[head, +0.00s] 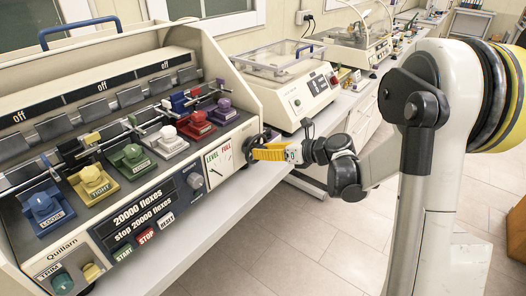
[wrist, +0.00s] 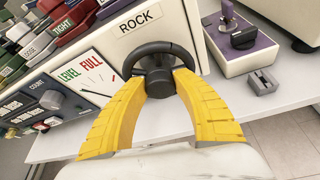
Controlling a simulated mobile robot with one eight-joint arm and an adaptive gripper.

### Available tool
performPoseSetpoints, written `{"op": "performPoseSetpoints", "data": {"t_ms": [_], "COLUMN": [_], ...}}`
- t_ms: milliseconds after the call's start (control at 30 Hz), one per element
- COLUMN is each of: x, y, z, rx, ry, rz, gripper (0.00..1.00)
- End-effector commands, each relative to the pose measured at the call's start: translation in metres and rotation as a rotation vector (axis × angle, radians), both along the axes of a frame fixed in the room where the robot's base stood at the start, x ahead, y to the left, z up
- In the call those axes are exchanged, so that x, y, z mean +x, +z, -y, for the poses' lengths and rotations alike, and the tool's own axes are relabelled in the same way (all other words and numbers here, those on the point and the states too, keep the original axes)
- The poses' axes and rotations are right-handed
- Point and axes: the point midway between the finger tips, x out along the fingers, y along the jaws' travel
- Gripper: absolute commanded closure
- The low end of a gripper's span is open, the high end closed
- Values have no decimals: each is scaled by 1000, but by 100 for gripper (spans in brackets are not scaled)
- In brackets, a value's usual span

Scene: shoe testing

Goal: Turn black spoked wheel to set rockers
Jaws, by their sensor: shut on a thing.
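The black spoked wheel (wrist: 160,62) is mounted on the machine's cream end panel, under a label reading ROCK (wrist: 137,27). My gripper (wrist: 160,82) has its two yellow fingers shut on the wheel, one on each side of its lower part. In the head view my gripper (head: 258,148) reaches in from the right to the machine's right end, and the wheel is mostly hidden there. The flexing machine (head: 225,62) has several coloured clamps in a row, and I cannot make out the rockers' setting. A LEVEL/FULL gauge (wrist: 90,75) is left of the wheel.
A second cream machine with a clear lid (head: 290,95) stands behind on the white bench (head: 195,215). A purple block with a black knob (wrist: 238,48) and a small grey block (wrist: 262,82) lie right of the wheel. Open floor (head: 330,240) is in front.

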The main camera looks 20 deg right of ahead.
Motion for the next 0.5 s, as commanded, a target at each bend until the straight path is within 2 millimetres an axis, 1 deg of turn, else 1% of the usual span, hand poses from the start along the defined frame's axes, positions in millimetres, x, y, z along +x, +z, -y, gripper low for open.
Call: {"op": "performPoseSetpoints", "data": {"t_ms": [267, 500], "x": [-1, -1], "y": [0, -1], "z": [-1, -2], "rx": [-85, -242], "ry": [-1, 1], "rz": [62, 176], "gripper": [97, 97]}}
